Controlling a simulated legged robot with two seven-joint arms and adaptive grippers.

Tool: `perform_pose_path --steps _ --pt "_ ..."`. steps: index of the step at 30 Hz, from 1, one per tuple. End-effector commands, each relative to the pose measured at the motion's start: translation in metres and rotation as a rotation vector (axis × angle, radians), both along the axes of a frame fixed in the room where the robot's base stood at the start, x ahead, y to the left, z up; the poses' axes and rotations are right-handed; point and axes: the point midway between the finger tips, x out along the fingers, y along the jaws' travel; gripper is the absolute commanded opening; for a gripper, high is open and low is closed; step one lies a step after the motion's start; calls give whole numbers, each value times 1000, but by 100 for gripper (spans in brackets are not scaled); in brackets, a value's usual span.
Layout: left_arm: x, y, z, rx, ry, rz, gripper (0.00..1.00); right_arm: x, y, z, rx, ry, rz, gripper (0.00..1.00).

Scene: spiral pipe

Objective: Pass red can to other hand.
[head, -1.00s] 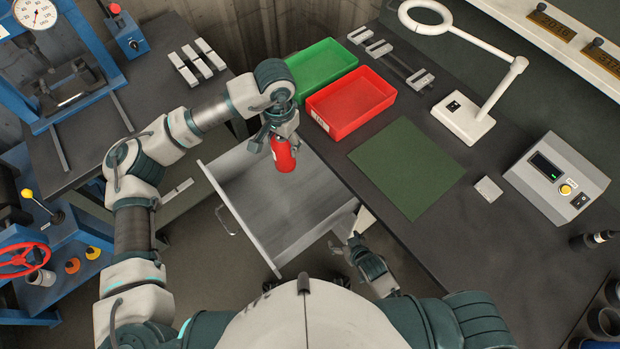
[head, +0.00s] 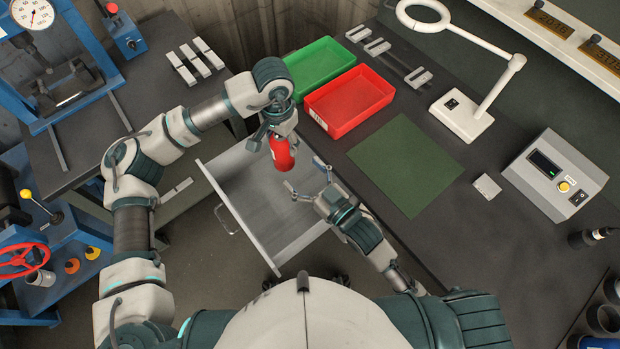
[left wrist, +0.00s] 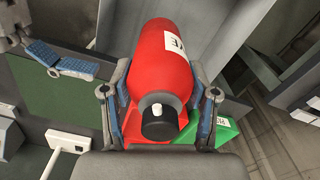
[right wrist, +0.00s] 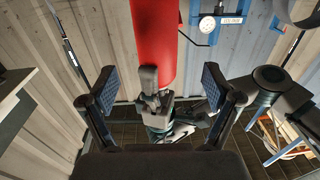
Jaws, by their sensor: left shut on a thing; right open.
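The red can (head: 282,156) is held above the open drawer in the head view. My left gripper (head: 272,140) is shut on it near its upper end. In the left wrist view the red can (left wrist: 163,70), with a black cap and a white label, lies between the two fingers. My right gripper (head: 306,178) is open and empty, just right of and below the can in the head view. In the right wrist view the can (right wrist: 155,35) stands ahead between the open fingers (right wrist: 158,95), with my left gripper behind it; the fingers do not touch it.
An open grey drawer (head: 230,185) is below both grippers. A red bin (head: 350,122) and a green bin (head: 322,75) stand on the bench beyond. A green mat (head: 405,165), a white lamp (head: 463,115) and a control box (head: 557,178) are on the right.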

Motion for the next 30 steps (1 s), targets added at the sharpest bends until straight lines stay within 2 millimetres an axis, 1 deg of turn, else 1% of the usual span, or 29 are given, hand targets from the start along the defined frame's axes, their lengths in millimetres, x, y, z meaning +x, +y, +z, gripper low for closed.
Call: perform_pose_path --steps 1,6,12,18,26,27,29,30 --pt "0 0 0 -1 -1 0 10 9 7 1 2 -2 -1 89" --pt "0 0 1 -1 -1 0 10 37 28 1 1 -2 0 89" --pt "0 0 1 -1 -2 0 10 62 47 0 0 0 -1 89" --pt "-1 0 1 0 -2 0 10 72 55 0 -1 1 -1 89" --pt "-1 0 1 0 -2 0 10 73 56 -1 -1 1 -1 89" --pt "-1 0 1 0 -2 0 10 73 56 -1 -1 1 -1 84" --pt "-1 0 1 0 -2 0 10 73 56 -1 -1 1 -1 69" --pt "-1 0 1 0 -2 0 10 73 56 -1 -1 1 -1 59"
